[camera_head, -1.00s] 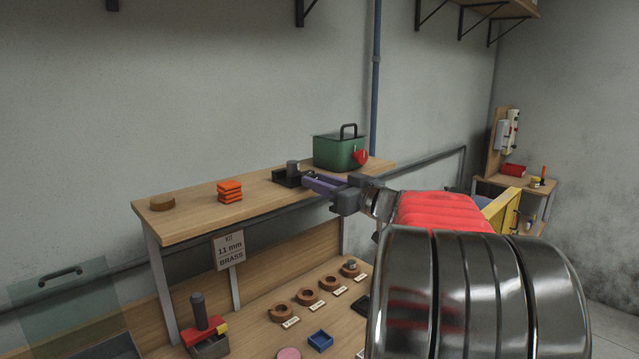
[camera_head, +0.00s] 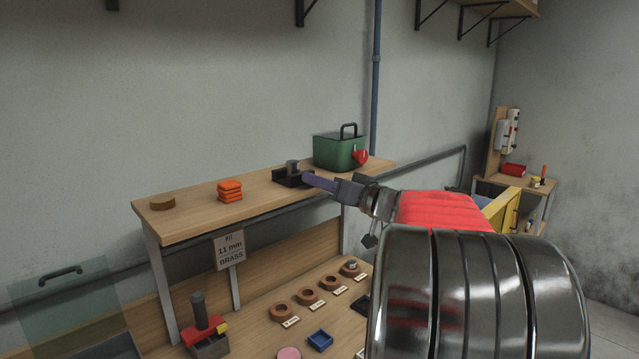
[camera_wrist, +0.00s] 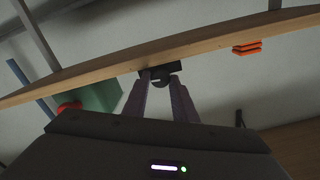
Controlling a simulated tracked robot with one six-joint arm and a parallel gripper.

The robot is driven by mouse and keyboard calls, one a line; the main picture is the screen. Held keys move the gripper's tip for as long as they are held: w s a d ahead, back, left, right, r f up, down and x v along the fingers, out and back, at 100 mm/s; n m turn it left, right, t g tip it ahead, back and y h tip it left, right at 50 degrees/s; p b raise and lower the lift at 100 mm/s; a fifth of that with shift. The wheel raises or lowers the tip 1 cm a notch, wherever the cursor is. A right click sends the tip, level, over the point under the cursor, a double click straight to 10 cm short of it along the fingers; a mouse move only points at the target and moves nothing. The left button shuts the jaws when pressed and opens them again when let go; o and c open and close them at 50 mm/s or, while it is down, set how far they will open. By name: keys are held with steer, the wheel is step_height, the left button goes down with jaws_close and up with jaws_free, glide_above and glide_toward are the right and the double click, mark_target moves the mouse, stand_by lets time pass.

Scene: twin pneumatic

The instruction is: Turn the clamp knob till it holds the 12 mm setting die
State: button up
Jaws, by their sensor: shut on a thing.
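A black clamp (camera_head: 284,181) sits on the upper wooden shelf, with a grey cylinder (camera_head: 293,167), seemingly the setting die, standing upright in it. My gripper (camera_head: 308,179) reaches in from the right with its purple fingers at the clamp's near right side. In the wrist view the clamp (camera_wrist: 174,69) shows beyond the fingertips, and a dark rounded knob (camera_wrist: 160,82) lies between them. My gripper is shut on this knob. The fingers hide much of it, and I cannot tell how tight the clamp is on the die.
Orange blocks (camera_head: 230,190) and a brown disc (camera_head: 162,203) lie left on the shelf. Several brown rings (camera_head: 307,297) sit on the lower bench.

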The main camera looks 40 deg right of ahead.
steer(key=o, duration=1)
steer(key=shift+o, duration=0.2)
steer(key=shift+n, duration=0.4)
steer(key=s+n, duration=0.4)
steer(key=s, duration=1)
steer(key=w+a+f+g+y, duration=0.1)
steer(key=w+a+f+g, duration=0.1)
steer(key=a, duration=0.7)
steer(key=w+a+f+g+y, duration=0.2)
steer(key=a+g, duration=0.1)
steer(key=a, duration=0.7)
steer(key=w+a+f+g+y, duration=0.2)
steer(key=a, duration=0.7)
steer(key=shift+w+a+f+n, duration=0.2)
steer(key=shift+a+f+n, duration=0.1)
steer(key=shift+a, duration=0.05)
